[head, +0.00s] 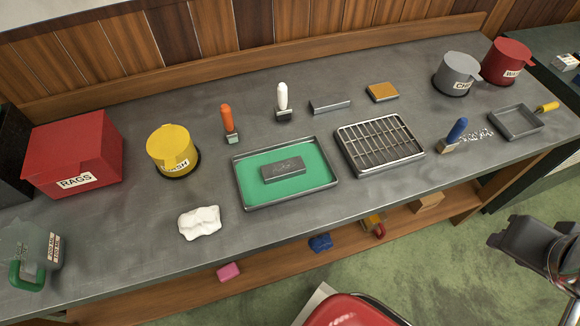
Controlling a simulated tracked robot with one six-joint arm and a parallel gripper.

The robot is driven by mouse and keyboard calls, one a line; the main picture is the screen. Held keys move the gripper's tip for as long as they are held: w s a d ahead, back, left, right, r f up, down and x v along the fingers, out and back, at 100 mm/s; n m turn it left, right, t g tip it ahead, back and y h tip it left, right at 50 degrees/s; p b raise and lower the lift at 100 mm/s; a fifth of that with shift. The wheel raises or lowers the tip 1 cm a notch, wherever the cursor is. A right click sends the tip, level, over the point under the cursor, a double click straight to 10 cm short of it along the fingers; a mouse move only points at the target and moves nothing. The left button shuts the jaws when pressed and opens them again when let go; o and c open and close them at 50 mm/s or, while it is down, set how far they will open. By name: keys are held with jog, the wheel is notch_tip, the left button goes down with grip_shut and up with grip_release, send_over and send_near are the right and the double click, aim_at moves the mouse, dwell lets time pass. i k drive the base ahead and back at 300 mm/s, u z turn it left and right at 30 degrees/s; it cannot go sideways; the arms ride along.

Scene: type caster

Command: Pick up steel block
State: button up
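A dark grey metal block (283,170) with markings on its top lies flat on the green floor of a shallow steel-rimmed tray (240,188) in the middle of the bench. A thinner grey metal bar (330,106) lies on the bench behind the tray. I cannot tell from its look alone which of the two is the steel block. Part of my arm shows at the right edge, beyond the bench's front. My gripper's fingertips are not seen.
A slotted rack (380,146) stands right of the tray. A white rag (200,222), yellow can (173,150) and red RAGS box (75,155) are left.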

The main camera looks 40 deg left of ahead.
aim_at(285, 169)
jog(key=k, duration=1.35)
jog(key=u, duration=1.85)
jog(key=i, duration=0.95)
